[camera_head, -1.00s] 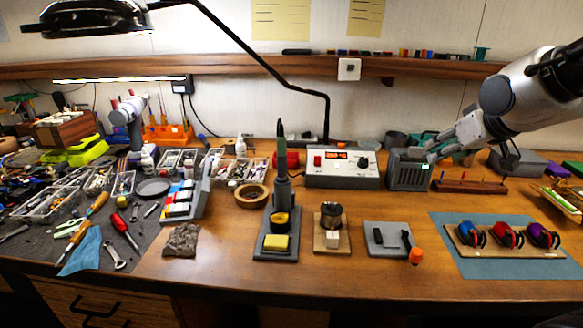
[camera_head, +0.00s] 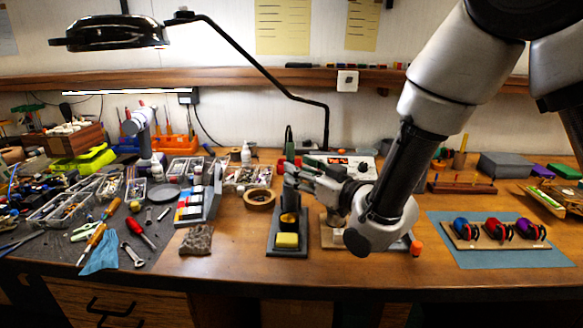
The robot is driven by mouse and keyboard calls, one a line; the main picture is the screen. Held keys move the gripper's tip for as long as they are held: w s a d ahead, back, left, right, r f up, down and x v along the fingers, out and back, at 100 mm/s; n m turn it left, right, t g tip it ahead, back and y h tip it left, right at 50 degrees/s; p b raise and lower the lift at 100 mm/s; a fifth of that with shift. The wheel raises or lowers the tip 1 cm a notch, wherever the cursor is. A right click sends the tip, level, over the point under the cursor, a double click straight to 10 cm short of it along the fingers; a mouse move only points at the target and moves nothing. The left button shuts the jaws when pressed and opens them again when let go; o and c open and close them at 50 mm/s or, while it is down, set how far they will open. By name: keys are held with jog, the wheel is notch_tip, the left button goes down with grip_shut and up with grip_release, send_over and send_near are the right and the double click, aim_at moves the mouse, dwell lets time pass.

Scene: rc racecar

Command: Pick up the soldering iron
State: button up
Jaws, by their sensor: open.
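The soldering iron (camera_head: 289,140) stands upright in its holder on a dark grey stand (camera_head: 273,240) in the middle of the bench. Only its dark green upper handle shows clearly; the lower part is covered by my gripper. The jaws are open. I cannot tell whether the handle is between the fingers or behind them.
My arm covers much of the soldering station (camera_head: 345,162). A roll of tape (camera_head: 259,199) and a grey rack with coloured parts (camera_head: 199,205) stand left of the stand. A blue mat (camera_head: 450,258) with small coloured items lies right. The lamp arm (camera_head: 255,62) hangs above.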

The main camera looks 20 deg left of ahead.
jog(key=x, duration=0.4)
jog(key=shift+s+a, duration=0.1)
jog(key=shift+s, duration=0.05)
grip_shut()
jog(key=shift+r, duration=0.1)
notch_tip(320, 180, up, 18)
jog(key=shift+f, duration=0.1)
dwell(0.5)
